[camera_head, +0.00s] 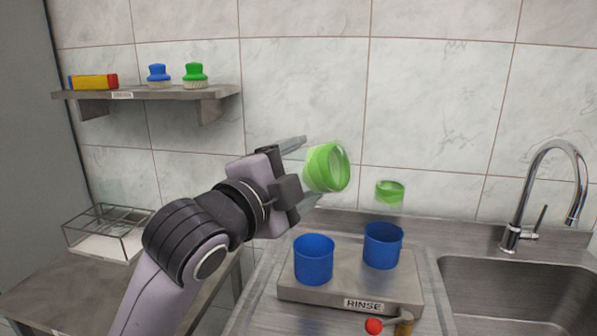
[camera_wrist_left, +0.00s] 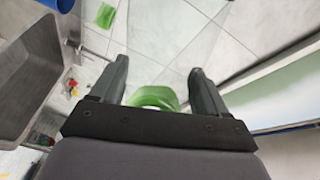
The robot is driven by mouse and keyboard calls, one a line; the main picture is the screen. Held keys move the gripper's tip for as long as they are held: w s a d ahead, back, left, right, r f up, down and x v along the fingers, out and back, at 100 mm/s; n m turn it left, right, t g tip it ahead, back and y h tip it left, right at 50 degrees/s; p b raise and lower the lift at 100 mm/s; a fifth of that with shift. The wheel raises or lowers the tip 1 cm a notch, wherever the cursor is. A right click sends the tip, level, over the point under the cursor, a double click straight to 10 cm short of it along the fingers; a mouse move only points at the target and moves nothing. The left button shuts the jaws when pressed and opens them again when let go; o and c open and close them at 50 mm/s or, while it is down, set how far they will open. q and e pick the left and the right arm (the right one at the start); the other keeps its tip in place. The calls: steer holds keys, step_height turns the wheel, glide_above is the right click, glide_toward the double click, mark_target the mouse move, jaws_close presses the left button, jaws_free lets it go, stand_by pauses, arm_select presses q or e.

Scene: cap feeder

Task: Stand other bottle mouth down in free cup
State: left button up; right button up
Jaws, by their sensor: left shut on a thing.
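My left gripper (camera_head: 308,172) is shut on a green bottle (camera_head: 327,168), held in the air above and behind the left blue cup (camera_head: 314,260). The bottle is tilted, with one round end facing right and towards the camera; I cannot tell whether that end is its mouth. The green bottle also shows between the fingers in the left wrist view (camera_wrist_left: 155,97). The left cup looks empty. A clear bottle with a green band (camera_head: 390,193) stands upright in the right blue cup (camera_head: 383,245); its lower part is hidden in the cup. My right gripper is out of view.
Both cups stand on a grey block marked RINSE (camera_head: 350,290), with a red-knobbed valve (camera_head: 373,326) in front. A sink (camera_head: 520,290) and tap (camera_head: 530,200) are right. A wire rack (camera_head: 105,235) and a shelf with brushes (camera_head: 150,93) are left.

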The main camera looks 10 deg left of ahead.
arm_select(q)
steer(key=n, duration=0.6)
steer(key=shift+n, duration=0.4)
steer(key=n, duration=0.7)
steer(key=w+f, duration=0.2)
steer(key=w, duration=0.6)
steer(key=w+f, duration=0.3)
steer(key=w, duration=0.5)
step_height(320, 180, down, 12)
steer(key=b, duration=0.6)
steer(key=shift+s, duration=0.1)
steer(key=shift+f, duration=0.4)
